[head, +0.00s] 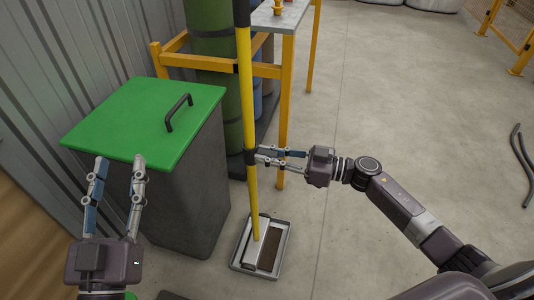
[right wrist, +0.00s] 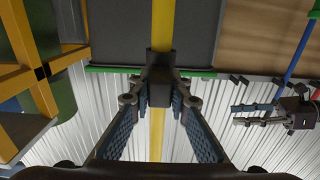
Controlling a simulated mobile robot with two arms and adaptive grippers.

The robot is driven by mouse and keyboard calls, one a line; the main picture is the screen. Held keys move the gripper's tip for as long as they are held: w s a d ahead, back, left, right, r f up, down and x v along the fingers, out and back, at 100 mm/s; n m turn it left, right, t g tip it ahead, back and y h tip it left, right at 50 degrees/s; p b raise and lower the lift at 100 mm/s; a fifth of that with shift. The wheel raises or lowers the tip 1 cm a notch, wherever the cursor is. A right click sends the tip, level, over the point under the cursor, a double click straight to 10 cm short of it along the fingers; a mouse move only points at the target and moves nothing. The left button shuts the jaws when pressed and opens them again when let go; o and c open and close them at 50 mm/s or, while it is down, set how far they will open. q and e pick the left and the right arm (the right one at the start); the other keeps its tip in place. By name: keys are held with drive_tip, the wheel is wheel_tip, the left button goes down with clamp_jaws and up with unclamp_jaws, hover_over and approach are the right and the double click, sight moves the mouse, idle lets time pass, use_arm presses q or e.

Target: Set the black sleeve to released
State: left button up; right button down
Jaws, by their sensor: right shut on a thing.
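The black sleeve (head: 249,157) is a short dark collar around an upright yellow pole (head: 245,95). My right gripper (head: 258,156) comes in from the right and is shut on the sleeve. In the right wrist view the sleeve (right wrist: 160,66) sits between the two fingertips, with the yellow pole (right wrist: 163,25) running through it. The frames do not show whether the sleeve is locked or released. My left gripper (head: 119,165) is open and empty, over the near edge of the green-lidded bin; it also shows in the right wrist view (right wrist: 248,113).
The pole's foot stands in a shallow grey tray (head: 240,266) on the floor. A grey bin with a green lid (head: 135,112) stands left of the pole.

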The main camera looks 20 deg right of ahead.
drive_tip(key=shift+r, duration=0.2)
drive_tip(key=c, duration=1.8)
unclamp_jaws()
drive_tip(key=shift+d, duration=0.15)
drive_tip(key=shift+s+d+f, duration=0.1)
drive_tip(key=shift+s+d, duration=0.15)
drive_tip(key=v, duration=1.1)
drive_tip(key=shift+s, duration=0.1)
